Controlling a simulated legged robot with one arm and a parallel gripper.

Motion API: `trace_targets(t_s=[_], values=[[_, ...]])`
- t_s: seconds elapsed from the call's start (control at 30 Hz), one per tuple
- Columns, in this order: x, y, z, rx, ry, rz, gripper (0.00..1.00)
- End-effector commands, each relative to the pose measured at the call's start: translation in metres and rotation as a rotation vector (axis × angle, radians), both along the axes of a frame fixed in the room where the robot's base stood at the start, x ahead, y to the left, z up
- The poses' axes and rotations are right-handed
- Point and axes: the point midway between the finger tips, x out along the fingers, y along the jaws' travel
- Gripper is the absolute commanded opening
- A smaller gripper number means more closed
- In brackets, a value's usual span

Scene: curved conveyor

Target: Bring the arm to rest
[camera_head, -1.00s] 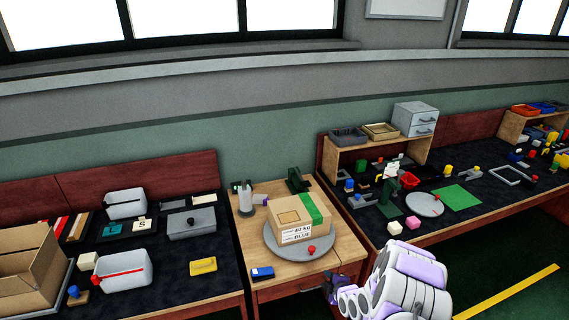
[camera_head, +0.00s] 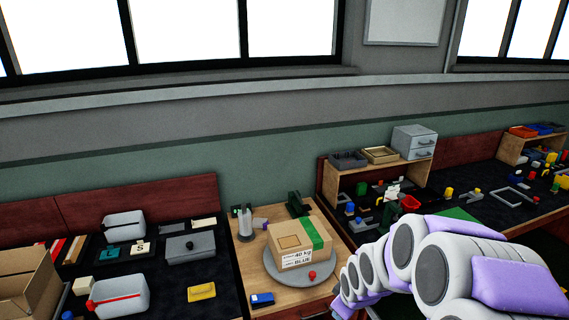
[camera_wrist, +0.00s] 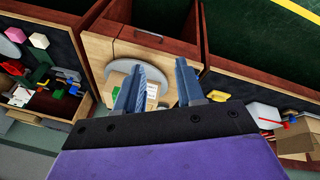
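My white and purple arm (camera_head: 425,262) reaches in from the right edge of the head view, in front of the right bench. Its far end drops toward the bottom edge near the small wooden table, and the fingers are not clear there. In the wrist view my gripper (camera_wrist: 160,66) shows two blue-grey fingers standing well apart, with nothing held between them. Behind the fingers are the wooden table and part of the cardboard box, seen upside down and partly hidden by the left finger.
A labelled cardboard box (camera_head: 299,243) sits on a grey round plate (camera_head: 285,277) on the wooden table (camera_head: 262,285), with a red knob beside it. The left bench holds grey bins and an open carton (camera_head: 30,285). The right bench is crowded with small coloured parts.

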Motion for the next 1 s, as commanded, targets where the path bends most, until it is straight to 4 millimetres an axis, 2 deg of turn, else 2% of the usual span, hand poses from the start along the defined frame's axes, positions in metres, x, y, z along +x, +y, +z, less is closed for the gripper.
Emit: trace_targets(t_s=[0.03, 0.17, 0.3, 0.5, 0.7, 0.83, 1.0], values=[[-0.015, 0.0, 0.014, 0.001, 0.021, -0.038, 0.38], [-0.06, -0.002, 0.04, 0.005, 0.101, -0.151, 0.38], [-0.113, -0.001, 0.064, 0.011, 0.187, -0.278, 0.38], [-0.192, 0.001, 0.094, 0.017, 0.301, -0.465, 0.38], [-0.268, 0.007, 0.113, 0.024, 0.411, -0.639, 0.38], [-0.302, 0.011, 0.12, 0.027, 0.46, -0.714, 0.38], [-0.32, 0.013, 0.124, 0.029, 0.488, -0.755, 0.38]])
